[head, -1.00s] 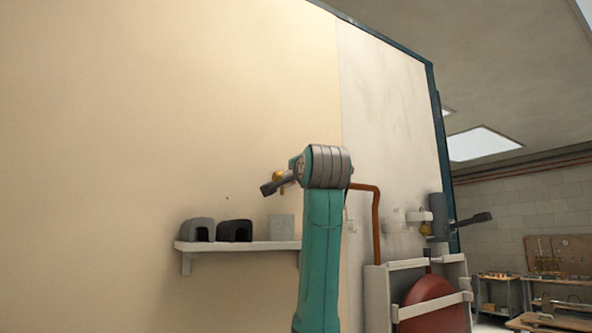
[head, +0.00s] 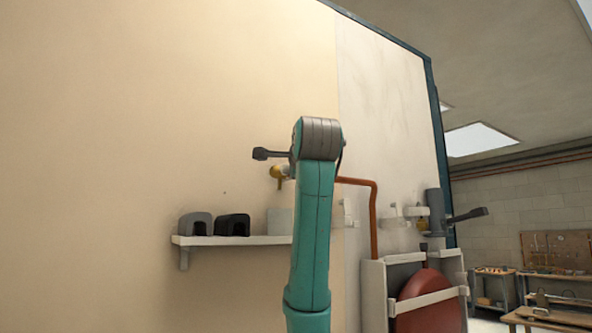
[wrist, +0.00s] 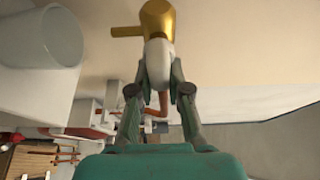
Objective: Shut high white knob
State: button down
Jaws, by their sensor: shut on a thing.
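The white knob (wrist: 159,62) sits at the end of a brass tap (wrist: 158,20) in the wrist view. My gripper (wrist: 161,82) is shut on the knob, with one finger on each side of it. In the head view, the brass tap (head: 277,172) shows on the cream wall above the shelf, just left of my teal arm. The knob and my gripper are hidden behind my arm there.
A white shelf (head: 240,240) on the wall holds a grey block (head: 196,227), a black block (head: 233,226) and a pale cup (head: 279,222). A copper pipe (head: 374,215) and a red tank (head: 425,300) stand right of my arm.

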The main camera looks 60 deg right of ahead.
dwell(0.3)
jog(key=c, duration=1.1)
grip_release()
jog(key=v, duration=0.7)
jog(key=shift+a, duration=0.15)
jog(key=shift+s, duration=0.1)
